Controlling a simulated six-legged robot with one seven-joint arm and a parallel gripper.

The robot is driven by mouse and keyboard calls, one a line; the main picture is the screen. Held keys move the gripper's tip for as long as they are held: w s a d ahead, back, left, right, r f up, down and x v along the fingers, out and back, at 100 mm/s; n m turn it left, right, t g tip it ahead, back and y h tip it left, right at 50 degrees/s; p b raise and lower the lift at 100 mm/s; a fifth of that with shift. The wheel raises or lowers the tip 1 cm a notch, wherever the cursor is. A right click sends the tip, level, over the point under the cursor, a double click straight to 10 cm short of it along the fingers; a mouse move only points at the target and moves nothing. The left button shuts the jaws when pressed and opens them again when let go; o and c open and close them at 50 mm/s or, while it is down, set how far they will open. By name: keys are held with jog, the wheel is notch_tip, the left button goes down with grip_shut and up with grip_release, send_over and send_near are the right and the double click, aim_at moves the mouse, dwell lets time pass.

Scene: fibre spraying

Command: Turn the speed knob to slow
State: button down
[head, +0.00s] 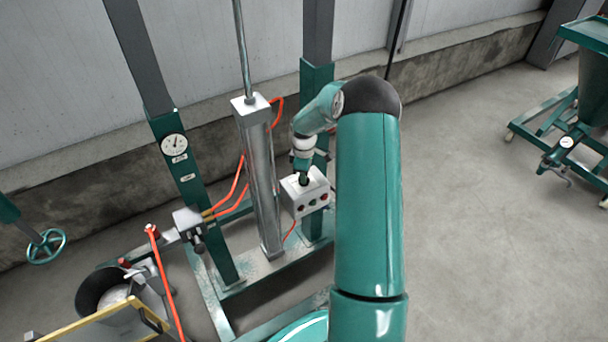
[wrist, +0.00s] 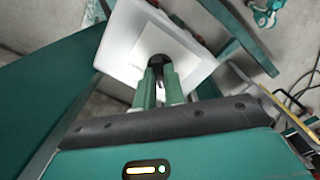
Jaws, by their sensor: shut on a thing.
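A white control box (head: 293,206) is mounted beside the right green post in the head view. Its front carries several dark and red buttons. My gripper (head: 304,178) comes down onto the top face of the box. In the wrist view, the white box (wrist: 118,48) lies ahead with a pale square plate (wrist: 148,38) on its face. My gripper (wrist: 162,66) is there at the plate's edge, its two fingers close together. They are shut on the speed knob, which is mostly hidden between the dark fingertips. Its pointer and the setting marks cannot be made out.
A grey metal cylinder (head: 258,185) stands just left of the box, with orange hoses (head: 238,186) beside it. A green post (head: 200,200) carries a round dial (head: 174,146). A bucket (head: 95,290) stands lower left. Open floor (head: 480,200) lies to the right.

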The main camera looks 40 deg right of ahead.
jog(key=shift+n, duration=0.4)
jog(key=c, duration=1.5)
grip_release()
jog(key=shift+r, duration=0.15)
notch_tip(320, 180, up, 14)
jog(key=shift+f, duration=0.2)
